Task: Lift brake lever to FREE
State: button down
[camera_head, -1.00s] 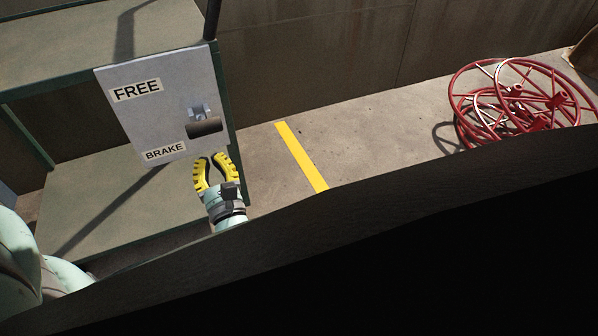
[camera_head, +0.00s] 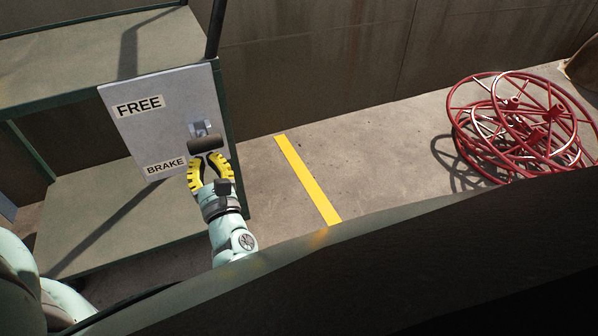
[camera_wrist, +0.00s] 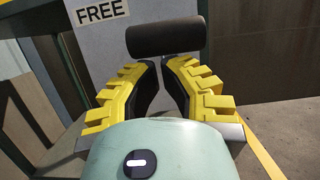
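The brake lever's dark cylindrical handle (camera_head: 206,144) sticks out from a grey panel (camera_head: 140,124), beside and a little above the BRAKE label (camera_head: 165,166). The FREE label (camera_head: 138,106) is higher on the panel. In the wrist view the handle (camera_wrist: 166,38) lies crosswise just beyond my fingertips. My gripper (camera_head: 208,160) has yellow-and-black fingers, is open and empty, and sits just below the handle. In the wrist view my fingers (camera_wrist: 161,66) show a narrow gap between their tips. Whether the fingertips touch the handle cannot be told.
A green-framed shelf (camera_head: 70,215) stands around and behind the panel. A dark post (camera_head: 216,28) rises above the panel's right side. A yellow floor stripe (camera_head: 308,180) lies to the right. Red wheels (camera_head: 515,125) are piled at the far right. The floor between is clear.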

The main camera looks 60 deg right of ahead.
jog(key=r+g+p, duration=0.1)
jog(key=p, duration=0.3)
jog(key=shift+r, duration=0.4)
jog(key=shift+d+f, duration=0.1)
jog(key=shift+f, duration=0.05)
